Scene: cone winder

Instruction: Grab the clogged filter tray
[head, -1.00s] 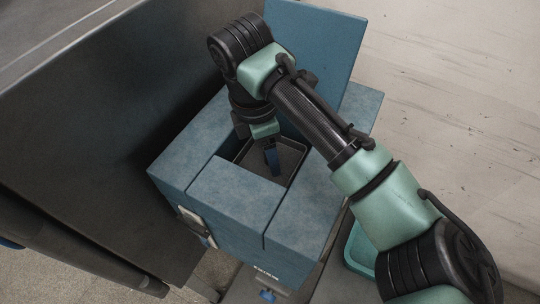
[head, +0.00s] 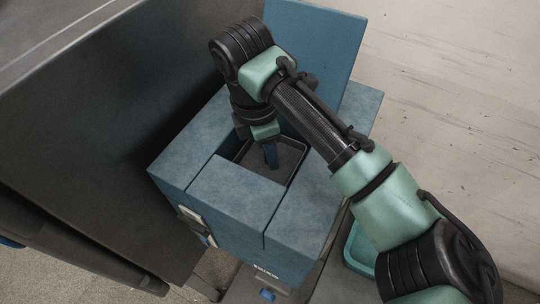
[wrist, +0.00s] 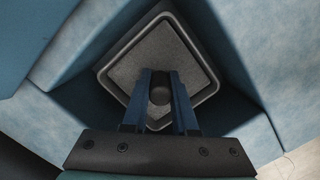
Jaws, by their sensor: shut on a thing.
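The filter tray (head: 298,168) is a square dark tray with a pale rim and a grey speckled fill. It sits inside the well of a blue box. In the wrist view the tray (wrist: 193,48) appears as a diamond with a round dark knob (wrist: 160,95) near its middle. My gripper (wrist: 160,80) has its two blue fingers on either side of this knob and is shut on it. In the head view my gripper (head: 270,156) reaches down into the well, and my wrist hides the tray's back left part.
The blue box (head: 225,190) has thick walls close around the tray, and a raised blue panel (head: 325,50) stands behind it. A dark machine panel (head: 100,130) is at the left. A teal container (head: 358,250) is at the lower right, partly behind my arm.

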